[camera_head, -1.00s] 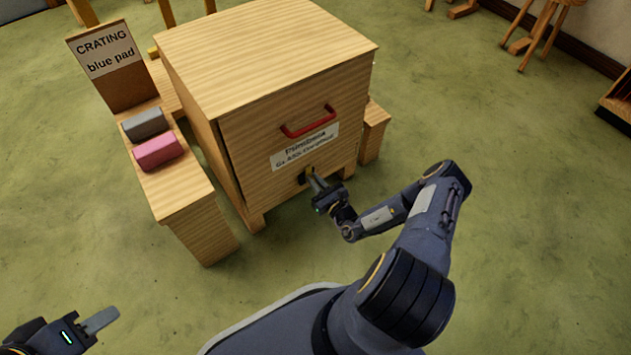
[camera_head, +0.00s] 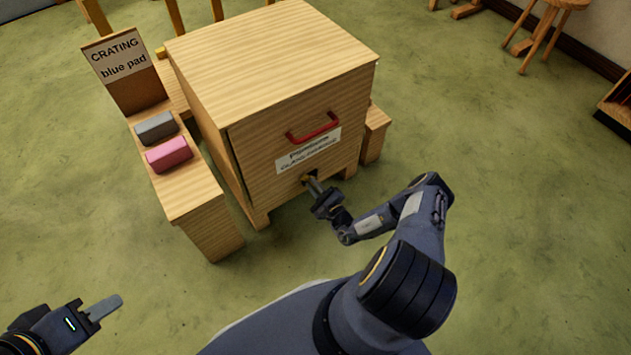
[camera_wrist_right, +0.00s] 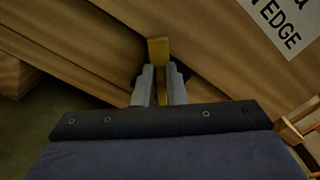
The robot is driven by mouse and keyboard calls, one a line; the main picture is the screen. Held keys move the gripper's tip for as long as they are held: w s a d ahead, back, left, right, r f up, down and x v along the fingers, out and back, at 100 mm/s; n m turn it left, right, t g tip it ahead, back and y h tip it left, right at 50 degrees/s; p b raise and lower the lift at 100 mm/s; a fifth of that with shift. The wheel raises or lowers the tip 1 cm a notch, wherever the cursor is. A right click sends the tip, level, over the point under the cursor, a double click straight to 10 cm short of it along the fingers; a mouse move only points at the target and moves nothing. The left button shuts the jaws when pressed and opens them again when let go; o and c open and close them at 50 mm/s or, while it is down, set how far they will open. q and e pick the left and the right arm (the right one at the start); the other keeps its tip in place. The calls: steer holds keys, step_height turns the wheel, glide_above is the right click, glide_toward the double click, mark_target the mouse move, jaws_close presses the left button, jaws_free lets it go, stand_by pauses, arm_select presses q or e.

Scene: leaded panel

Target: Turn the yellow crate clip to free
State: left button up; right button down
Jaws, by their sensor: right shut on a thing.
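The wooden crate (camera_head: 290,135) stands in the middle of the head view, with a red handle (camera_head: 313,128) and a white label on its front. The yellow clip (camera_wrist_right: 158,50) is low on the crate front. In the right wrist view it stands between the two fingers of my right gripper (camera_wrist_right: 158,85), which is shut on it. In the head view the right gripper (camera_head: 316,188) is at the lower front of the crate and largely covers the clip. My left gripper (camera_head: 105,307) is at the lower left, away from the crate; its finger gap cannot be made out.
A wooden bench (camera_head: 200,205) left of the crate holds a grey pad (camera_head: 156,128) and a pink pad (camera_head: 169,154), beside a sign reading "CRATING blue pad" (camera_head: 117,60). A stool (camera_head: 553,22) stands at the top right.

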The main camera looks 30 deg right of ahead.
steer(key=shift+a+f+n+p, duration=0.1)
steer(key=shift+f+n+p, duration=0.4)
steer(key=shift+n, duration=1.15)
steer(key=shift+a+f+n+p, duration=0.15)
steer(key=shift+n+p, duration=0.7)
steer(key=shift+n, duration=0.75)
steer(key=shift+a+f+n+p, duration=0.1)
steer(key=shift+f+n+p, duration=0.4)
steer(key=shift+n, duration=1.15)
steer(key=shift+r, duration=0.1)
steer(key=c, duration=1.5)
jaws_free()
steer(key=shift+s, duration=0.1)
steer(key=s, duration=0.2)
steer(key=s+p, duration=0.1)
steer(key=s, duration=0.2)
steer(key=s+p, duration=0.1)
steer(key=s, duration=0.1)
steer(key=shift+s+d, duration=0.3)
steer(key=shift+s, duration=0.05)
